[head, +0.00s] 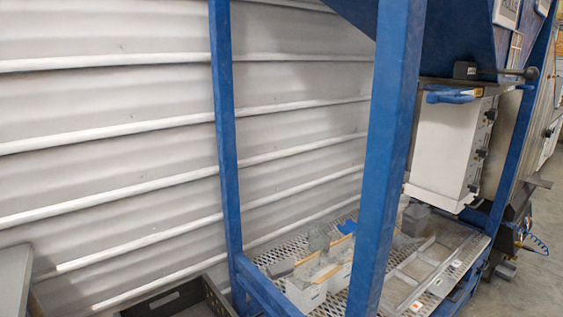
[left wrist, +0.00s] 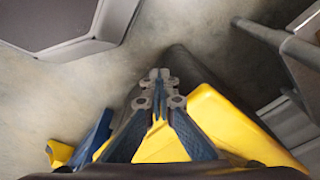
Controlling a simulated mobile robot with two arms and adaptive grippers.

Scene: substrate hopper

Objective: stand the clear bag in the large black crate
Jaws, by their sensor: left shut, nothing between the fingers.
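A black crate (head: 185,298) shows at the bottom of the head view, left of the blue frame, cut off by the picture edge. I cannot tell whether it is the large one. A small greyish, see-through shape (head: 318,238) stands among white containers on the perforated shelf; it may be the clear bag, but it is too small to be sure. My left gripper (left wrist: 158,82) is shut and empty in the left wrist view, above a concrete floor. It does not show in the head view. My right gripper is in neither view.
A blue steel post (head: 388,150) stands in front of the perforated shelf (head: 440,268). White containers (head: 305,292) and a blue item (head: 346,227) are on the shelf. A white cabinet (head: 440,150) hangs above it. A ribbed wall (head: 110,130) closes the left side.

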